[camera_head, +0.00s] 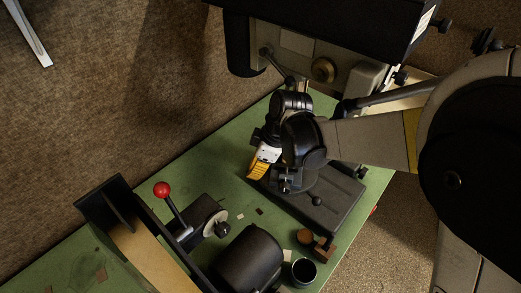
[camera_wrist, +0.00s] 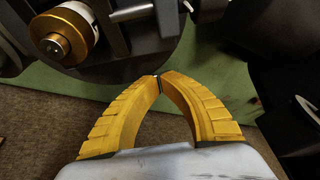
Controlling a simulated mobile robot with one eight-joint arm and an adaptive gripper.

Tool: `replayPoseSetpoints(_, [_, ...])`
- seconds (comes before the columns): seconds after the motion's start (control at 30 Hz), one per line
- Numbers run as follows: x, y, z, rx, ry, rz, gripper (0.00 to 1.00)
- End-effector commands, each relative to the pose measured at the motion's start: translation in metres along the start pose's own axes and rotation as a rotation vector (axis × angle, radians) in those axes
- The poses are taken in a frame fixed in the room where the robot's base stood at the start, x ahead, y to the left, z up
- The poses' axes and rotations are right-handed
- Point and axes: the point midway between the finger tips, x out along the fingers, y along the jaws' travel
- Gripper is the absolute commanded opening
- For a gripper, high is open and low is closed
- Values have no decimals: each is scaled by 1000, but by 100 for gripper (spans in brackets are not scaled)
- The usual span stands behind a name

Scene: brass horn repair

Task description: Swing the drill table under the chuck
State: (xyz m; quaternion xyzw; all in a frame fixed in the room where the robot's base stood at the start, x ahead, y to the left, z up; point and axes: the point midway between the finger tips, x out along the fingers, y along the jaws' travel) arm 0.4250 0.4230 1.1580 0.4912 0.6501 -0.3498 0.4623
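The drill press head (camera_head: 320,62) stands at the top of the head view, with its dark base (camera_head: 325,200) on the green bench. My arm hides the chuck and most of the space between. In the wrist view a dark round plate (camera_wrist: 120,66), which looks like the drill table, fills the upper part. My gripper (camera_head: 255,174) is low beside the press, left of the base. Its yellow fingers meet at the tips (camera_wrist: 158,79), close to the plate's rim, with no object visible between them. I cannot tell whether they touch the rim.
A red-knobbed lever (camera_head: 162,189), a dark cylinder (camera_head: 247,262) and a black cup (camera_head: 303,271) occupy the bench's near part. The green bench (camera_head: 205,172) is clear left of my gripper.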

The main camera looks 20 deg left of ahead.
Motion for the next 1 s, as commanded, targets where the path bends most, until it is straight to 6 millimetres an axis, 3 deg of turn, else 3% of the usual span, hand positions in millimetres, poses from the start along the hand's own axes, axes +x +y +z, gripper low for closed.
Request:
replayPoseSetpoints(0.2, [-8,0,20,1,0,-1,0])
replayPoseSetpoints(0.63, [-10,-1,24,0,0,-1,0])
replayPoseSetpoints(0.87, [-17,-6,50,2,0,0,0])
replayPoseSetpoints(1.0, [-19,-7,52,0,0,0,0])
